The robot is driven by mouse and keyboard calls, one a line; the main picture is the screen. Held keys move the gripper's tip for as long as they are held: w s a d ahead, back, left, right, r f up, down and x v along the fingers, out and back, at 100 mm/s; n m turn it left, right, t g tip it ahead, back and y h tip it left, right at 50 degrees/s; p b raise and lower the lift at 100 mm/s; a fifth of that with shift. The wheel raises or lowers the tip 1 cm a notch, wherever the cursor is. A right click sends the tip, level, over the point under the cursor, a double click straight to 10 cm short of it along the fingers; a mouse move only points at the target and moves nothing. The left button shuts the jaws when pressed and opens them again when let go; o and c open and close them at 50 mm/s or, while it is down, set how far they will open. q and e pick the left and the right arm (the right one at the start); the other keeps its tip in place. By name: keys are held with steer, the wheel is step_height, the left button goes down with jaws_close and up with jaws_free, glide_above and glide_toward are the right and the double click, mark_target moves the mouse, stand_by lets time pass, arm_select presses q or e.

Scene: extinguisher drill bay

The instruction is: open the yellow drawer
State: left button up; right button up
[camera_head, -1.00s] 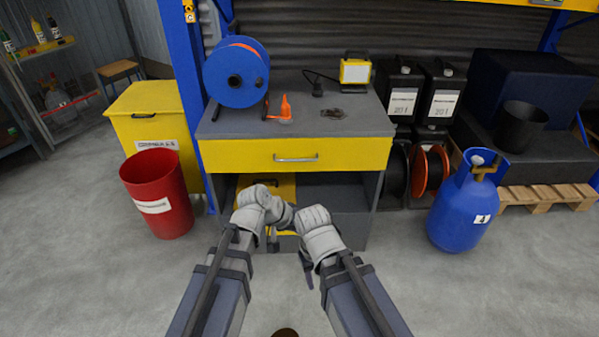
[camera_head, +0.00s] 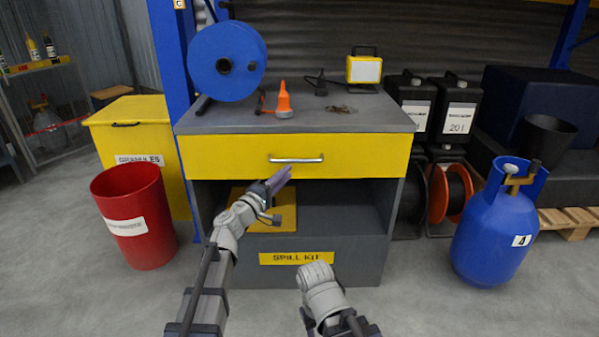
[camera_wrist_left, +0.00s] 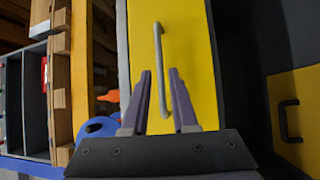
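The yellow drawer (camera_head: 230,158) is shut at the top of the grey cabinet, with a metal bar handle (camera_head: 296,159) on its front. In the left wrist view the drawer front (camera_wrist_left: 200,60) and its handle (camera_wrist_left: 161,70) stand ahead of the fingers. My left gripper (camera_head: 279,180) is just below the handle in the head view. In the wrist view its two purple fingers (camera_wrist_left: 158,98) are apart, with the lower part of the handle seen between them. I see no clear contact. My right arm is low at the front; its gripper fingers are hidden.
A red bin (camera_head: 150,225) and a yellow box (camera_head: 135,115) stand left of the cabinet. A blue gas cylinder (camera_head: 498,225) stands on the right. A blue reel (camera_head: 227,62) and a work lamp (camera_head: 364,70) are on the cabinet top. The floor in front is clear.

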mark_target(299, 161)
arm_select(q)
steer(key=shift+w, duration=0.1)
steer(key=p+x, duration=0.1)
steer(key=x, duration=0.6)
steer(key=shift+w+d+r, duration=0.1)
steer(key=shift+w+d, duration=0.05)
steer(key=shift+w, duration=0.15)
steer(key=shift+c, duration=0.4)
jaws_close()
stand_by(0.9)
